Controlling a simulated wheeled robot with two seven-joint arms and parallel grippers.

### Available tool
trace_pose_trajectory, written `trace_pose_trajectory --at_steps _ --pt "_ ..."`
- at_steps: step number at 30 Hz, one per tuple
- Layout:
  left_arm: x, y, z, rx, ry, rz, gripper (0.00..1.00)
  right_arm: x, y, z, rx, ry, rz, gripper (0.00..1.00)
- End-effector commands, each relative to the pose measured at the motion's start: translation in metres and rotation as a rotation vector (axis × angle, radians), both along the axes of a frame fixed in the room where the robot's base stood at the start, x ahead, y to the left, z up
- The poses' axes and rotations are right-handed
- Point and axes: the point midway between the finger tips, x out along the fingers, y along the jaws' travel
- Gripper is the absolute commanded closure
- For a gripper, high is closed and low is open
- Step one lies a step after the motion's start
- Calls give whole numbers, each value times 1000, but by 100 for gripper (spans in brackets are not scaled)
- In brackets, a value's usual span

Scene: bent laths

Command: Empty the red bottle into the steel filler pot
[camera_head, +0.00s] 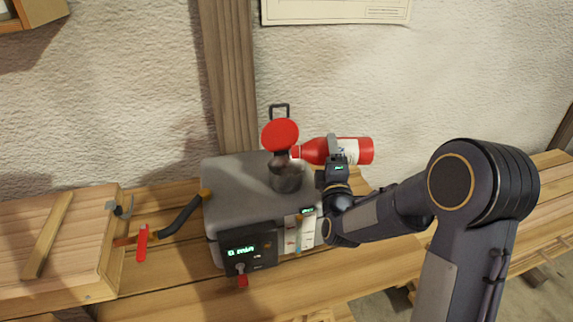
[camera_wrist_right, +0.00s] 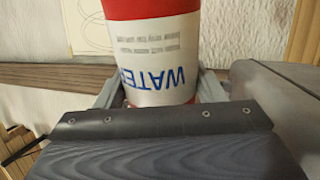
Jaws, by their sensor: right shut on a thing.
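The red bottle (camera_head: 364,151) lies nearly level in the air, its neck pointing left. Its white label reads WATER, upside down in the right wrist view (camera_wrist_right: 150,60). My right gripper (camera_head: 333,148) is shut around the bottle's body. The steel filler pot (camera_head: 286,181) stands on top of a grey machine, below and just left of the bottle's mouth. A red round lid (camera_head: 280,134) stands raised over the pot. I cannot tell whether liquid is running between mouth and pot. My left gripper is not in view.
The grey machine (camera_head: 228,176) has a lit green display (camera_head: 241,251) and a red-tipped lever on its front. A black hose (camera_head: 181,216) leaves its left side. A wooden box (camera_head: 50,240) stands left on the bench. A post and plaster wall are behind.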

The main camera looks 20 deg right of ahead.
Motion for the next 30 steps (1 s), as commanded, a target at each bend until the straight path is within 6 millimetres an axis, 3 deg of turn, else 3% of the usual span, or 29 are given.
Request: trace_pose_trajectory --at_steps 30 --pt "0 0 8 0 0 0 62 1 3 14 -141 32 0 64"
